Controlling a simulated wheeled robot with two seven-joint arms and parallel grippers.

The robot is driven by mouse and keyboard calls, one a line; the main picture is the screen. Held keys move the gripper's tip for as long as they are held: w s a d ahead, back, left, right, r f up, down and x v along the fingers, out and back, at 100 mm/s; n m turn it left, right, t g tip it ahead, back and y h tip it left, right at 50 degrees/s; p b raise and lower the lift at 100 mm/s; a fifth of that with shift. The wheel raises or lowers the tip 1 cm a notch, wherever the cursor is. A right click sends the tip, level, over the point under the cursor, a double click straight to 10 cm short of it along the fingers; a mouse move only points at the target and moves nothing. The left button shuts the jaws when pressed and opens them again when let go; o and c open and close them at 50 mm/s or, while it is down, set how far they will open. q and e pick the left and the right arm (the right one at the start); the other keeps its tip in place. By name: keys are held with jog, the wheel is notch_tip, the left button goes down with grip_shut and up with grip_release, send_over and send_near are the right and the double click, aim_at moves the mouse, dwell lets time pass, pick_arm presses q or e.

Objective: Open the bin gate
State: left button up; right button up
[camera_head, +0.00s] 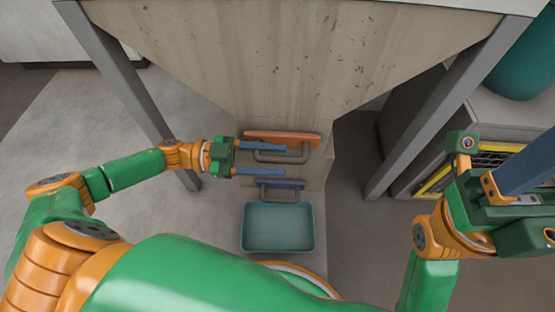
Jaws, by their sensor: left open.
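The bin is a large scuffed funnel-shaped hopper (270,60) at the top of the head view. At its lower outlet is an orange gate plate (283,137) with a grey bar handle (295,158). Below it is a blue plate (278,183) with a similar grey handle (278,197). My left gripper (277,161) is open, its two blue fingers pointing right, one above the other, in front of the outlet. The fingers overlap the orange plate's handle in the picture; I cannot tell whether they touch it. My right gripper (520,182) is at the right edge, partly cut off.
A teal tray (247,238) sits below the outlet. Grey hopper legs (120,75) and (445,110) stand on both sides. A grey cabinet with yellow trim (485,112) and a teal round container (525,65) are at the right. Floor at the left is clear.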

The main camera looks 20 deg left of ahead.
pick_arm(q)
jog(key=shift+w+d, duration=0.15)
jog(key=shift+d, duration=0.45)
grip_shut()
dwell(1.0)
